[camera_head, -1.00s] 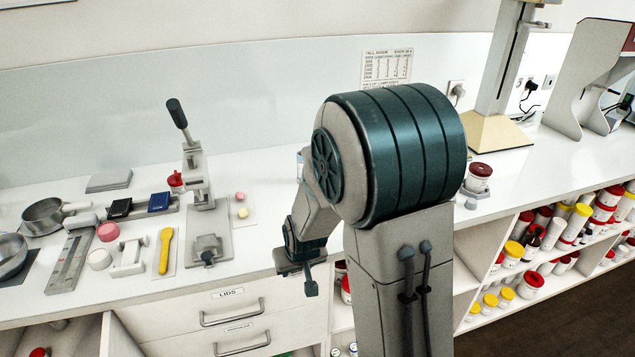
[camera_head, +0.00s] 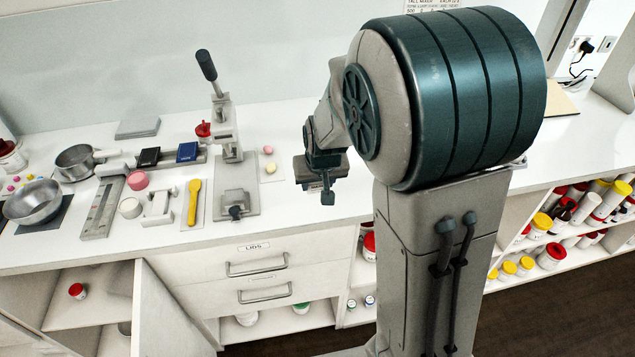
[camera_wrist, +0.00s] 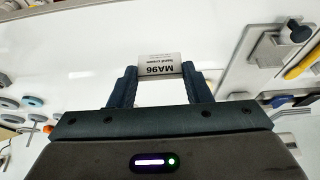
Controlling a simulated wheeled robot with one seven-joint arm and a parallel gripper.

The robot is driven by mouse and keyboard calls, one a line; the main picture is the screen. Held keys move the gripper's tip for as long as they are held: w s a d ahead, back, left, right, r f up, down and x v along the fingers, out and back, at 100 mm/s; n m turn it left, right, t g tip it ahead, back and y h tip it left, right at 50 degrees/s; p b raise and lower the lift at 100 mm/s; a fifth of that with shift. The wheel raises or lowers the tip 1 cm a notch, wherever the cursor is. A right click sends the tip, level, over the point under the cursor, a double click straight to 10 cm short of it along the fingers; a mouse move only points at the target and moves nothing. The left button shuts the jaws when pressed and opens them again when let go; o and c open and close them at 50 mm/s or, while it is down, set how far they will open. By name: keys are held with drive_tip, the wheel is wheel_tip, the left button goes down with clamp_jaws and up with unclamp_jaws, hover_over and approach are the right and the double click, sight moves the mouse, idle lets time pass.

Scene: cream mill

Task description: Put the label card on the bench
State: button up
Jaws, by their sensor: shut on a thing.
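The label card (camera_wrist: 160,66) is a small white card with dark print reading "MA96"; it shows upside down in the wrist view. My gripper (camera_wrist: 160,84) is shut on it, with a dark finger at each side edge of the card. In the head view my gripper (camera_head: 327,190) is over the front part of the white bench (camera_head: 290,200), right of the lever press. The card cannot be made out there. The bench top fills much of the wrist view beyond the card; I cannot tell how high the card is above it.
The lever press (camera_head: 236,190) stands left of my gripper, with a small tray of pink and yellow pieces (camera_head: 268,150) beside it. A yellow spatula (camera_head: 193,202), metal pans (camera_head: 33,202) and a scale (camera_head: 103,208) lie farther left. Bench between press and gripper is clear.

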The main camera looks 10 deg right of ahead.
drive_tip(key=w+f, duration=0.1)
drive_tip(key=w, duration=0.1)
drive_tip(key=w+f, duration=0.1)
drive_tip(key=w, duration=0.1)
drive_tip(key=w+f, duration=0.2)
drive_tip(key=shift+w+d, duration=0.15)
drive_tip(key=shift+d, duration=0.05)
drive_tip(key=shift+f, duration=1.9)
drive_tip(key=shift+f, duration=0.15)
drive_tip(key=o, duration=1)
drive_tip(key=shift+c, duration=0.2)
